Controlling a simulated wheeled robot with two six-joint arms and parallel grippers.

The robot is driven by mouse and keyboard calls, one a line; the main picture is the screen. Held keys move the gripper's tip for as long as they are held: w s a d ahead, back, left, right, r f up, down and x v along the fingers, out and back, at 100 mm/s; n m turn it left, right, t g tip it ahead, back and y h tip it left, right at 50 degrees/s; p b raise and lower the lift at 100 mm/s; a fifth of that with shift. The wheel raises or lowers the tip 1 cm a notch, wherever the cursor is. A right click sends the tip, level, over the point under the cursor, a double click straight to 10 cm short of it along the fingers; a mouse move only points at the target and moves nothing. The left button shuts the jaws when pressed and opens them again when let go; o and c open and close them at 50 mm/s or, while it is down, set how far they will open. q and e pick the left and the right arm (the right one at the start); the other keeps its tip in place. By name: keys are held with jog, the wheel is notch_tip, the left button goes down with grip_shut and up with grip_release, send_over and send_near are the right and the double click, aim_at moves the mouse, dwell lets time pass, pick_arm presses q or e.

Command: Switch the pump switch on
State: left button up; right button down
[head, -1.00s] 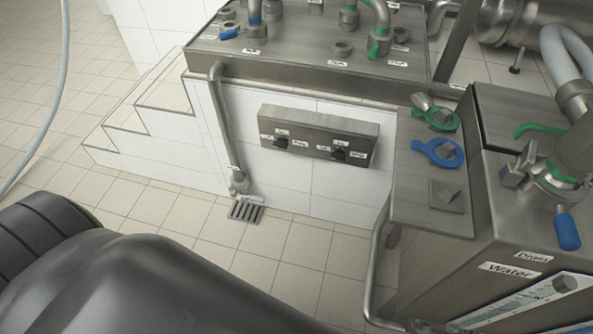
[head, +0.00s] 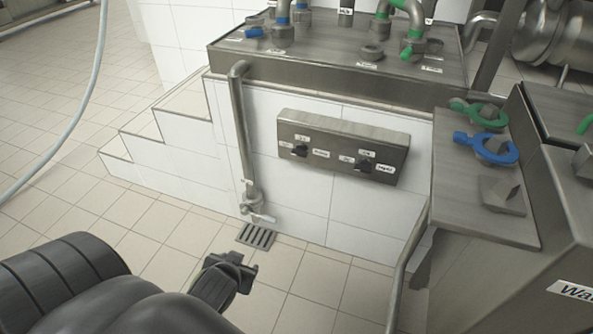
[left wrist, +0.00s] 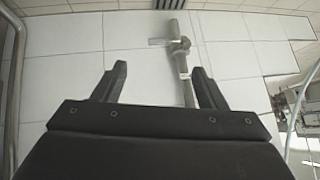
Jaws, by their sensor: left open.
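A steel switch box (head: 342,133) is fixed on the white tiled wall. It has two black rotary switches, a left one (head: 299,151) and a right one (head: 362,165), with small labels around them. The labels are too small to read, so I cannot tell which is the pump switch. My left gripper (head: 236,266) is low in front of the wall, below and left of the box and apart from it. In the left wrist view its two fingers (left wrist: 158,78) are spread with nothing between them but the background wall and pipe. My right gripper is not in view.
A steel pipe with a valve (head: 252,205) runs down the wall to a floor drain (head: 256,236). A steel cabinet (head: 480,175) with a blue ring-shaped tool (head: 487,148) and a green one (head: 480,114) stands at the right. Tiled steps (head: 160,140) are at the left.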

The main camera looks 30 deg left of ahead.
aim_at(298, 154)
pick_arm(q)
jog(key=w+d+r+t, duration=0.1)
jog(key=w+r+t, duration=1)
jog(key=w, duration=0.2)
jog(key=x, duration=1)
jog(key=f+x, duration=0.1)
jog(key=x, duration=0.4)
jog(key=shift+w+a+r+b, duration=0.1)
jog(key=shift+w+b, duration=0.2)
jog(key=shift+b, duration=0.1)
jog(key=shift+w+a+g, duration=0.2)
jog(key=shift+w+g, duration=0.1)
jog(key=shift+w, duration=0.4)
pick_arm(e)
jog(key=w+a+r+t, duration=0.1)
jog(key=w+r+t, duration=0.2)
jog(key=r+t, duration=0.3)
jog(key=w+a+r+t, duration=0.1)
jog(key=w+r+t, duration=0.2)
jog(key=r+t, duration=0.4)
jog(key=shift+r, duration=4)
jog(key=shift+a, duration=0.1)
pick_arm(q)
jog(key=c, duration=1)
